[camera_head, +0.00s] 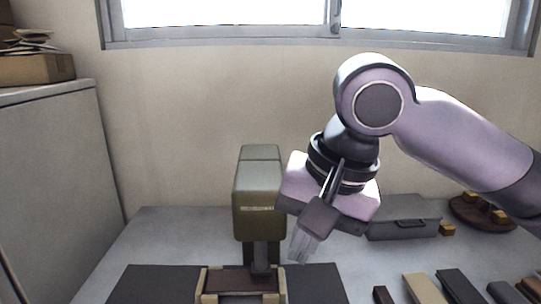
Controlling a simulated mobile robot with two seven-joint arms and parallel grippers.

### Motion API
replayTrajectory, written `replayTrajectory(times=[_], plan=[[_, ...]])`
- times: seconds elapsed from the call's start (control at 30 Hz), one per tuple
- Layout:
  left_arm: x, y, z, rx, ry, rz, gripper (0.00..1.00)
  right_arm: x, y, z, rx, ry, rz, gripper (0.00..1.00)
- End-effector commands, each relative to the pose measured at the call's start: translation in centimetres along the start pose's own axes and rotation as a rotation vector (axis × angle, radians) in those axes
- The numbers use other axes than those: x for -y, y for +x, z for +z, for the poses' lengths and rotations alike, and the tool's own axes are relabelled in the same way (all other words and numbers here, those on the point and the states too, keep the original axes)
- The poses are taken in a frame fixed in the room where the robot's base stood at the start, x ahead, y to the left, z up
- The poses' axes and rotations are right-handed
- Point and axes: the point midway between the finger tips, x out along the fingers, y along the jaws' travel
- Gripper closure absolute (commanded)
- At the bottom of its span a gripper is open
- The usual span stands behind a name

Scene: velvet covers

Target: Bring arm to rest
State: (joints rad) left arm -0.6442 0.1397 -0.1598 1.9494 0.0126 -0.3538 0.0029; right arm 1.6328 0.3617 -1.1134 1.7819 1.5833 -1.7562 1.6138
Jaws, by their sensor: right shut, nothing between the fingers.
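My right arm comes in from the right with its elbow raised. My right gripper (302,246) is shut and empty, pointing down above the table (190,232), just right of an olive-green press-like machine (258,190). In the picture its fingertips lie close to the machine's lower right side; I cannot tell whether they touch. A brown plate (236,280) in a pale frame sits below the machine's head. My left gripper is out of view.
A grey case (403,222) stands at the back right, near a round wooden tray (465,212) with small blocks. Several flat strips, including a beige one (425,289), lie at the front right. A dark mat (150,285) lies front left. A cabinet (50,170) bounds the left.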

Motion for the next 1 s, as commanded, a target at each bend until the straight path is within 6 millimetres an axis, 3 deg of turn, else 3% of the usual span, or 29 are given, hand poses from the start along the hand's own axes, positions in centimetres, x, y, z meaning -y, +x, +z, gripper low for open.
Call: replayTrajectory(times=[0.1,0.3,0.53,0.77,1.0], plan=[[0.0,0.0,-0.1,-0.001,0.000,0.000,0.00,1.4,3.5,-0.1,0.038,-0.062,-0.128,1.00],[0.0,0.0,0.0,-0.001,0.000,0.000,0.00,3.2,8.2,-0.5,0.038,-0.134,-0.342,1.00],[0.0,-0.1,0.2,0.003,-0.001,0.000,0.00,3.7,13.2,-1.2,-0.034,-0.164,-0.547,1.00],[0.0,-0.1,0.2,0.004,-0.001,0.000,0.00,2.0,18.1,-2.0,-0.174,-0.154,-0.671,1.00],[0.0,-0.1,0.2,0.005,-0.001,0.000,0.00,-2.4,23.4,-2.2,-0.365,-0.132,-0.682,1.00]])
